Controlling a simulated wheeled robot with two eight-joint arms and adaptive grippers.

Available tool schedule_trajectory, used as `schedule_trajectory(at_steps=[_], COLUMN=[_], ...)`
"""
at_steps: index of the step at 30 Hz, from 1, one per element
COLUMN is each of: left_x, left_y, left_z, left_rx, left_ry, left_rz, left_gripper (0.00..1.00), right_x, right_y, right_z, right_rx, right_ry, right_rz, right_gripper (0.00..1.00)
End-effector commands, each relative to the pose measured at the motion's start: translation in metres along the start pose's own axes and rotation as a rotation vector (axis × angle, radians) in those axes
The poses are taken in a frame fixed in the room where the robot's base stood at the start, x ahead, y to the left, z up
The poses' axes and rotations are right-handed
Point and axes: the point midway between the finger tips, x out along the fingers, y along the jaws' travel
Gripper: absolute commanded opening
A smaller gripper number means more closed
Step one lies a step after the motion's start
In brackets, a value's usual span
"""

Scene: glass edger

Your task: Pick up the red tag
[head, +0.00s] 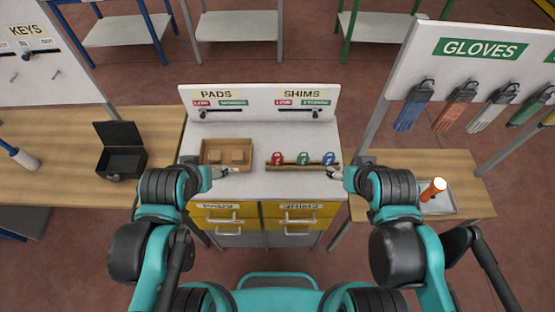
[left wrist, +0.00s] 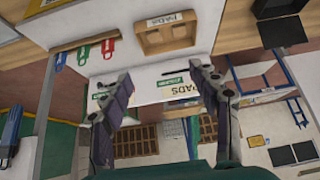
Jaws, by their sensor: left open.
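The red tag (head: 277,159) is the leftmost of three tags on a wooden rack (head: 291,167) at the right of the white worktop. The green tag (head: 303,159) and the blue tag (head: 328,159) stand to its right. My left gripper (head: 230,170) is open and empty, left of the red tag and in front of the wooden tray. In the left wrist view the red tag (left wrist: 108,47) appears beyond and left of my spread fingers (left wrist: 160,74). My right gripper (head: 335,174) is close to the rack's right end, below the blue tag; its jaws are too small to read.
A wooden tray (head: 227,142) with pads sits left of the rack. A white panel labelled PADS and SHIMS (head: 260,99) stands behind. Yellow drawers (head: 231,211) are below the worktop. An open black case (head: 121,161) is on the left bench.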

Motion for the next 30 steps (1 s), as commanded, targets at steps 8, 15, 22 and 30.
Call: schedule_trajectory(at_steps=[8,15,22,30], left_x=[0.109,0.209,0.257,0.273], left_y=[0.026,0.092,0.158,0.178], left_z=[0.011,0.019,0.035,0.033], left_rx=[0.014,0.016,0.007,-0.002], left_ry=[0.104,0.322,0.501,0.557], left_rz=[-0.086,-0.098,-0.025,0.007], left_gripper=[0.63,0.63,0.63,0.63], right_x=[0.073,0.142,0.184,0.194], right_y=[0.000,0.000,0.000,0.000], right_z=[0.052,0.102,0.132,0.139], right_rx=[0.000,0.000,0.000,0.000], right_ry=[0.000,0.000,0.000,0.000], right_rz=[0.000,0.000,0.000,0.000], right_gripper=[0.66,0.66,0.66,0.66])
